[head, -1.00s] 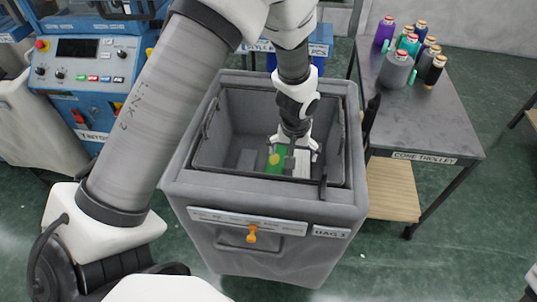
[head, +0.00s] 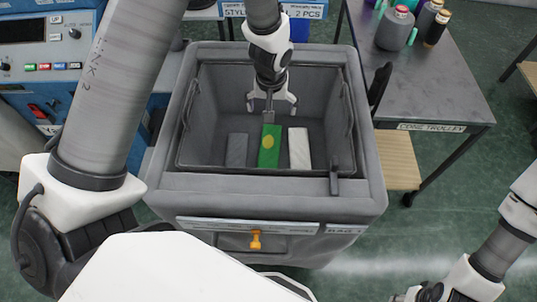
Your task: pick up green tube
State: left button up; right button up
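The green tube (head: 266,158) is a flat green piece with a yellow spot. It lies in the grey bin (head: 270,183), between a dark grey piece (head: 237,151) and a white piece (head: 299,149). My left gripper (head: 271,108) reaches down into the bin at the far end of the green tube. Its two white fingers are spread apart. A narrow grey part shows between them, just above the tube's far end; I cannot tell what it belongs to. My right gripper (head: 418,294) is at the bottom edge, mostly cut off.
The bin's high walls and rim surround the pieces, with an orange toggle (head: 255,240) on its front. A grey trolley (head: 425,85) with thread cones (head: 395,28) stands at right. A blue machine (head: 45,55) is at left.

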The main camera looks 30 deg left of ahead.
pick_arm(q)
jog(key=b, duration=1.6)
send_over(269, 155)
jog(key=d, duration=0.1)
jog(key=f, duration=1.7)
jog(key=shift+s+f, duration=0.25)
jog(key=shift+f, duration=0.45)
jog(key=f, duration=0.2)
jog(key=f+b, duration=0.1)
jog(key=f, duration=0.1)
jog(key=a+f, duration=0.1)
jog(key=f, duration=0.1)
jog(key=shift+w+f+b, duration=0.3)
jog(key=shift+f+b, duration=0.1)
jog(key=shift+r, duration=0.1)
jog(key=c, duration=0.3)
jog(key=shift+s, duration=0.1)
jog(key=c, duration=0.6)
